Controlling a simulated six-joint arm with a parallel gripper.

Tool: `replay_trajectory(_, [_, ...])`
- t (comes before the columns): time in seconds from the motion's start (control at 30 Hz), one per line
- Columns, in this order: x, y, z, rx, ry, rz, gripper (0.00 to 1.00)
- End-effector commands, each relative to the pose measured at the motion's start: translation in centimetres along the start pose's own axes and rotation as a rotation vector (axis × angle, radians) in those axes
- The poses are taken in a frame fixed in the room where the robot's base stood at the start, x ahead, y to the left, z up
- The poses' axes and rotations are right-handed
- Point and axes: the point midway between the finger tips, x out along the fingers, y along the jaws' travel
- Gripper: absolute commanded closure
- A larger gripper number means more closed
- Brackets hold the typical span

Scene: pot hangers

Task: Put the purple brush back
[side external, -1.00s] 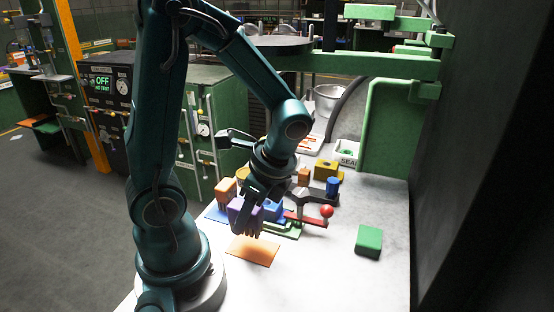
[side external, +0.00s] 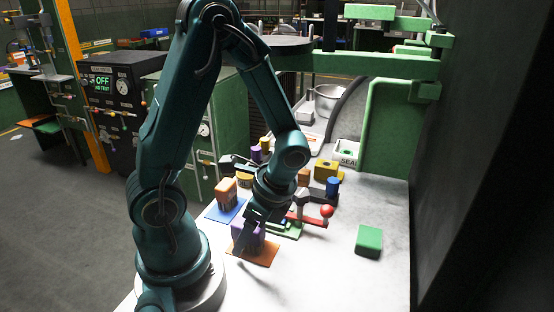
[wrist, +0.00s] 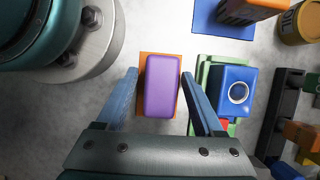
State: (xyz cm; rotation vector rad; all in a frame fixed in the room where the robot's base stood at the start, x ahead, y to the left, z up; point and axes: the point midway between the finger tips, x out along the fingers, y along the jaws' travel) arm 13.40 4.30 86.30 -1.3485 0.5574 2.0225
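The purple brush (side external: 248,232) stands upright on the orange mat (side external: 266,253), its bristles mostly hidden by my gripper in the side view. In the wrist view, the purple brush (wrist: 163,87) is seen from above, over the orange mat (wrist: 146,57), whose edges show around it. My gripper (side external: 247,238) is down around the brush. In the wrist view, my gripper (wrist: 160,73) has one finger on each side of the brush, with narrow gaps between fingers and brush, so it looks open.
To the right in the wrist view, a blue block with a white ring (wrist: 233,92) sits on a green base (wrist: 205,65). An orange brush (side external: 226,188) stands on a blue mat (side external: 217,212). A green block (side external: 369,240) lies right, with clear table around it.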

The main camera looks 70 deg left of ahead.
Motion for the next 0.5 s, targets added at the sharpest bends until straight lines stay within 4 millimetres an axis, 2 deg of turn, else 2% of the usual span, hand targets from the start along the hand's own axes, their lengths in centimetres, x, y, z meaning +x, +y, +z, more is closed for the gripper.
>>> replay_trajectory(0.37, [-0.3,0.0,0.1,-0.001,0.003,-0.002,0.31])
replay_trajectory(0.5, [-1.7,-0.2,0.0,-0.002,0.004,-0.008,0.31])
